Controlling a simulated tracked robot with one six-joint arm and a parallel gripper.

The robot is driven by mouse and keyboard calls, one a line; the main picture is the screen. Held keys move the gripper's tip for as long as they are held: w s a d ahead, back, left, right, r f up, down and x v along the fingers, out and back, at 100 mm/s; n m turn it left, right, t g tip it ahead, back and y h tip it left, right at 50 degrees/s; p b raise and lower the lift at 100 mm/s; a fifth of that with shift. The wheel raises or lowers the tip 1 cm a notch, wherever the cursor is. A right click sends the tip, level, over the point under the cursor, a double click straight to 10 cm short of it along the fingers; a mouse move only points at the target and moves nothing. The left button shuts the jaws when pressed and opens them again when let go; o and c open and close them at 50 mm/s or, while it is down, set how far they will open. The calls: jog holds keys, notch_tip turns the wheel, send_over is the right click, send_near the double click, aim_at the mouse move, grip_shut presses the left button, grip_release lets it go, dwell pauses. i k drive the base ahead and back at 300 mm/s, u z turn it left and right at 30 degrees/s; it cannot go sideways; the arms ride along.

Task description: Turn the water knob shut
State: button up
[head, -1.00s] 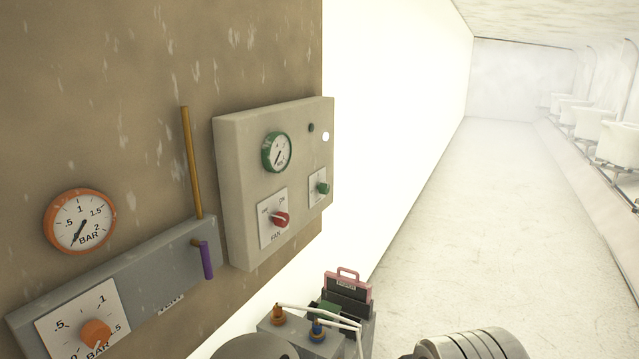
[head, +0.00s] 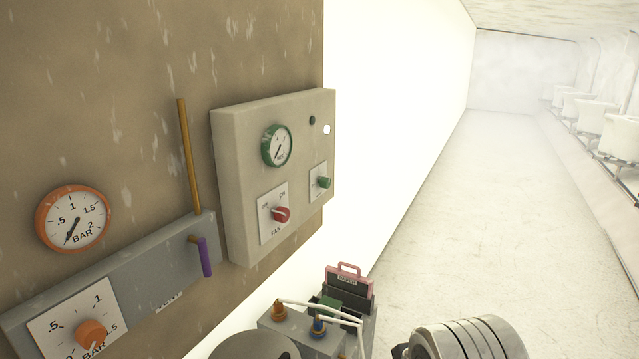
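No knob has a label I can read as water. On the grey panel (head: 240,160) a small green knob (head: 324,182) sits on a white plate with unreadable marks, and a red knob (head: 281,214) sits on a plate marked FAN. On the lower grey box (head: 130,270) are an orange knob (head: 91,333) with a BAR scale and a purple lever (head: 206,257) hanging down, with an unreadable small label near it. My gripper is not in view; only a grey ribbed part of my arm shows at the bottom right, apart from the panels.
An orange-rimmed gauge (head: 73,219) and a green-rimmed gauge (head: 277,146) are on the wall side. An ochre pipe (head: 189,155) rises from the lower box. White vessels (head: 620,140) line the far right. The pale floor (head: 490,220) between is clear.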

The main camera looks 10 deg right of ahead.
aim_at(325, 182)
jog(key=k, duration=0.6)
jog(key=z, duration=0.6)
jog(key=i, duration=1.35)
jog(key=u, duration=0.5)
jog(key=i, duration=0.45)
jog(key=u, duration=0.35)
